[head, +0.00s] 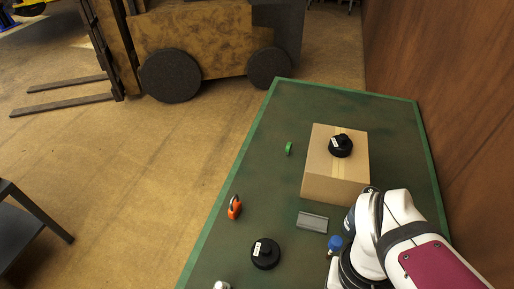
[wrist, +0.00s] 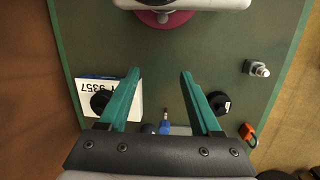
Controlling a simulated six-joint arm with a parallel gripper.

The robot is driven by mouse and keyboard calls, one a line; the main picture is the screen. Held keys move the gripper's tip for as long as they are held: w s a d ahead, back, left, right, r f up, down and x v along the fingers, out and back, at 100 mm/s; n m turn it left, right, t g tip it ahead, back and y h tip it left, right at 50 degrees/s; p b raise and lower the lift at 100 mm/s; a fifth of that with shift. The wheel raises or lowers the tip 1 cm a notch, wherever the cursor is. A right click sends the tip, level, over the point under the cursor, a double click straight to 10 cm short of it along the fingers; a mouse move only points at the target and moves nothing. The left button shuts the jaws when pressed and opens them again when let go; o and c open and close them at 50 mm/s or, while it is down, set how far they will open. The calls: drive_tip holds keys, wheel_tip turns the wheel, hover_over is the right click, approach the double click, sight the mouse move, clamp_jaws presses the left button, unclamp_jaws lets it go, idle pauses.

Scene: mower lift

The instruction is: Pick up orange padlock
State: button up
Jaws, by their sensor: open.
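The orange padlock (head: 234,207) lies on the green table near its left edge in the head view. It also shows in the wrist view (wrist: 248,132) at the lower right, outside and to the right of my gripper's fingers. My gripper (wrist: 160,78) is open with two teal fingers spread apart and nothing between their tips but table surface. It is above the table and apart from the padlock. In the head view my arm covers the right front of the table, and the fingers cannot be made out.
A cardboard box (head: 332,189) with a black round part (head: 341,146) on top stands at the back right. Another black round part (head: 265,254), a grey plate (head: 312,222), a blue-topped item (head: 335,243), a green ring (head: 289,148) and a silver bolt (wrist: 256,68) lie about.

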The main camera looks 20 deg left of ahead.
drive_tip(key=w+f+n+h, duration=0.1)
drive_tip(key=w+n+h, duration=0.3)
drive_tip(key=w+n, duration=0.15)
drive_tip(key=n+t+y, duration=0.3)
drive_tip(key=n+t, duration=1.2)
drive_tip(key=n, duration=1.4)
approach(239, 202)
drive_tip(key=shift+n, duration=0.25)
drive_tip(key=x, duration=0.8)
drive_tip(key=f+x, duration=0.1)
drive_tip(key=x, duration=0.2)
drive_tip(key=shift+w+a+f, duration=0.2)
drive_tip(key=shift+a+f, duration=0.05)
drive_tip(key=shift+a, duration=0.05)
clamp_jaws()
